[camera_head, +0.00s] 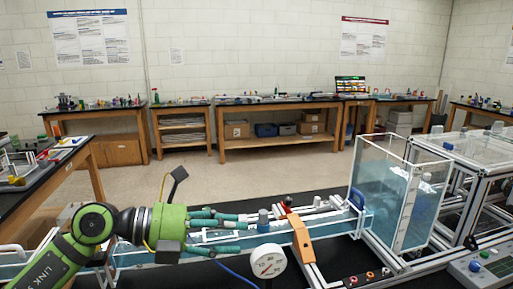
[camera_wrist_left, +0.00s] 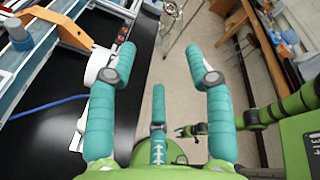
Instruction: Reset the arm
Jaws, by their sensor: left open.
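My left gripper (camera_head: 240,232) reaches in from the left on a green arm, with its teal fingers pointing right. In the left wrist view its fingers (camera_wrist_left: 160,66) are spread wide with nothing between them. In the head view it shows in front of the long water channel (camera_head: 145,258), near the round white gauge (camera_head: 267,262) and the orange bracket (camera_head: 301,238); I cannot tell whether it touches anything.
A clear water tank (camera_head: 415,215) in a metal frame stands at the right. A control panel (camera_head: 485,265) is at the lower right. A dark bench (camera_head: 45,175) with small items stands at the left. The floor (camera_head: 245,178) behind is clear up to the wooden benches (camera_head: 280,143).

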